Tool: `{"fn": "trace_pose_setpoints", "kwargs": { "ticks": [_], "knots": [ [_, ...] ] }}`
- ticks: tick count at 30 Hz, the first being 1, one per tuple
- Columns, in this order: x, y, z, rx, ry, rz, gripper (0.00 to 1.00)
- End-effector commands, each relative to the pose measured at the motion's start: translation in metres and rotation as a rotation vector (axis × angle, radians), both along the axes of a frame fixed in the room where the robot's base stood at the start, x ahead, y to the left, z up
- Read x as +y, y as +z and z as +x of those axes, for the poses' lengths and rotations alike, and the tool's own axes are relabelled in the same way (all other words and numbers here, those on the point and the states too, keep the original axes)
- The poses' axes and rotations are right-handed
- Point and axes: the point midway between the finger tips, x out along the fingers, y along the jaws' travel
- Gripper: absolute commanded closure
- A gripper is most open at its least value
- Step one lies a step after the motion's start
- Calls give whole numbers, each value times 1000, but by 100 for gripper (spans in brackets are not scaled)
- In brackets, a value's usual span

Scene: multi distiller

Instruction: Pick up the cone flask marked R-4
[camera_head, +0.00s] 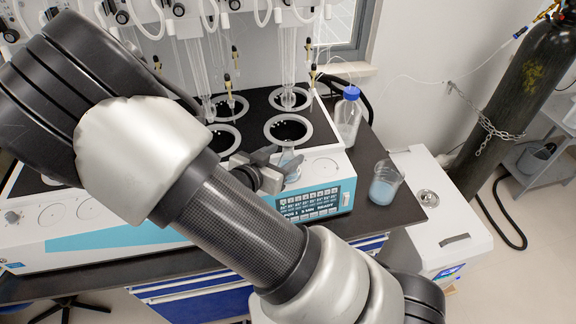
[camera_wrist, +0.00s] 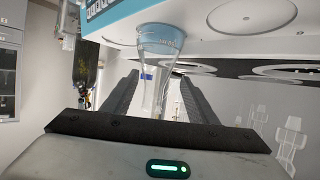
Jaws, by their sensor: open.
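A clear cone flask (camera_head: 290,165) with pale blue liquid stands at the front of the distiller (camera_head: 120,243), near its right end. In the wrist view the flask (camera_wrist: 160,42) appears upside down, its wide base at the top and its narrower part reaching down between the fingers. My gripper (camera_head: 277,163) is at the flask in the head view. In the wrist view my gripper (camera_wrist: 160,80) is open, with one dark finger on each side of the flask and gaps visible. No R-4 mark is readable; my arm and fingers hide part of the flask.
A beaker of blue liquid (camera_head: 385,184) stands on the dark bench (camera_head: 408,212) to the right. A blue-capped bottle (camera_head: 347,115) is behind it. Glass tubes (camera_head: 287,60) hang over the round wells. A gas cylinder (camera_head: 510,95) stands far right.

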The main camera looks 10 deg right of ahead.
Motion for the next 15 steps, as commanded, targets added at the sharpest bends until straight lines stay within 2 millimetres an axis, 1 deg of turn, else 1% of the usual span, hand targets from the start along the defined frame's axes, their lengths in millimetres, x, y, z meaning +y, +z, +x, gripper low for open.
{"fn": "trace_pose_setpoints", "kwargs": {
  "ticks": [5, 9, 12, 15],
  "knots": [
    [-10, -7, 6, 2, -2, -2, 47],
    [-28, -18, 15, 3, -4, -3, 47],
    [-35, -22, 25, 0, -3, -2, 47],
    [-39, -25, 29, 1, -1, -1, 47]
  ]
}}
